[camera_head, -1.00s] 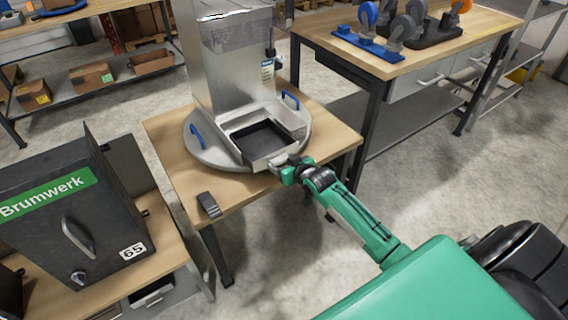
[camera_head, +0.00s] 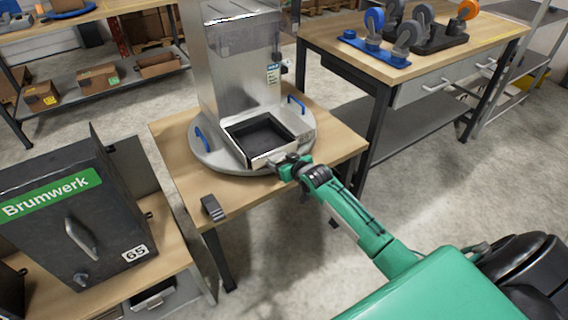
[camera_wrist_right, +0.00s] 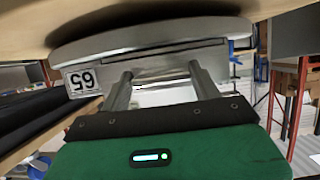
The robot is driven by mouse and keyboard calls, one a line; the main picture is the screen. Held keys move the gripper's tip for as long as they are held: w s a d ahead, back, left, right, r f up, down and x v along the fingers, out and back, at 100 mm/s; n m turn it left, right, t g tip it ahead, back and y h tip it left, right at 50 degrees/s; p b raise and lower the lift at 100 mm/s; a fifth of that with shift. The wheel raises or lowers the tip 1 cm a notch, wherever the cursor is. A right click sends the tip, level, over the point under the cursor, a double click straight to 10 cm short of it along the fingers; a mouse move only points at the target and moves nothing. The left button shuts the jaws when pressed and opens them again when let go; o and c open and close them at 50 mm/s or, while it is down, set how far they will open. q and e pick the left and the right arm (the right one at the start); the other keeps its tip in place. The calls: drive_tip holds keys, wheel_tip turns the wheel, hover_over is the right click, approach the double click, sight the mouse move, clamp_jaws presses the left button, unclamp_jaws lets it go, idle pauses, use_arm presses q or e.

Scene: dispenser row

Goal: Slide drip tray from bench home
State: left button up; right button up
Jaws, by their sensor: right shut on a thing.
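The drip tray (camera_head: 258,161) is a shallow metal tray with a dark inside, low at the front of the tall metal dispenser (camera_head: 240,70). The dispenser stands on a round grey base (camera_head: 212,157) with blue handles on the wooden bench. My right gripper (camera_head: 284,166) reaches in from the right and is shut on the tray's front edge. In the right wrist view its two fingers (camera_wrist_right: 160,85) meet a flat metal edge under the round base, beside an upside-down "65" label (camera_wrist_right: 82,82). The exact grip is partly hidden. My left gripper is not in view.
A small dark block (camera_head: 212,208) lies on the bench's front left. A dark Brumwerk box (camera_head: 75,220) stands on a table at left. A workbench (camera_head: 420,55) with casters is behind at right. Open floor lies right of the bench.

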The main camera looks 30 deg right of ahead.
drive_tip(key=shift+w+r, duration=0.1)
drive_tip(key=shift+w, duration=0.85)
drive_tip(key=o, duration=1.8)
drive_tip(key=shift+c, duration=0.2)
